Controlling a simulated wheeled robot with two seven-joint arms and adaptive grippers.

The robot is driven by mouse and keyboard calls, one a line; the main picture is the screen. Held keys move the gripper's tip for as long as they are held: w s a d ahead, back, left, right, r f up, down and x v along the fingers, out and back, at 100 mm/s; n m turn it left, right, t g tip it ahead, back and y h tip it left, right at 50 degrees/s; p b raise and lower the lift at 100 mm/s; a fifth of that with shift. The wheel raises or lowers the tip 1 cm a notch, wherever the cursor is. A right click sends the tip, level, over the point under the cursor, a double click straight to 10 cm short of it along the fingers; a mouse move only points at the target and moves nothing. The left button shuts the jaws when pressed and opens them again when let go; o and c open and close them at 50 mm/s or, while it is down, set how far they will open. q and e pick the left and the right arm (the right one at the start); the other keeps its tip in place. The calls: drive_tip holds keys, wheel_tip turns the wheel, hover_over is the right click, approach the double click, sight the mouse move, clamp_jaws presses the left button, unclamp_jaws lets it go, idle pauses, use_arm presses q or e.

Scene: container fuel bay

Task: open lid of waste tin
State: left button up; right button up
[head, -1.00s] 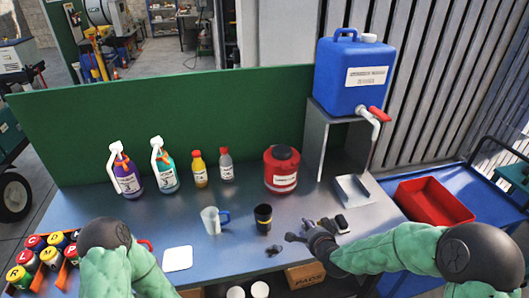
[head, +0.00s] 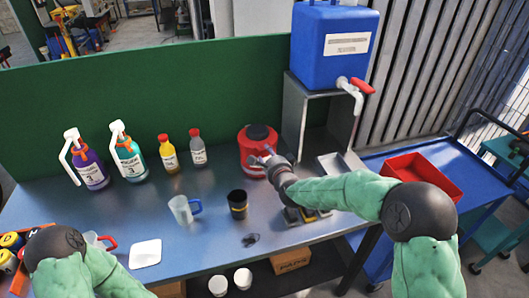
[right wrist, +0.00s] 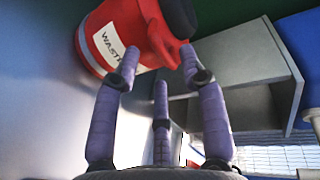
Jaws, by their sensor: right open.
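My left gripper is hidden or out of the picture.
A blue jerrycan (head: 332,46) with a red tap stands on a grey stand (head: 307,90) right of the tin. Left of it are small bottles (head: 168,152) and spray bottles (head: 128,155). A clear mug (head: 182,209) and a dark cup (head: 238,203) stand in front.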

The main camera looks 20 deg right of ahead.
sight(265, 150)
drive_tip(key=shift+x, duration=2.15)
clamp_jaws()
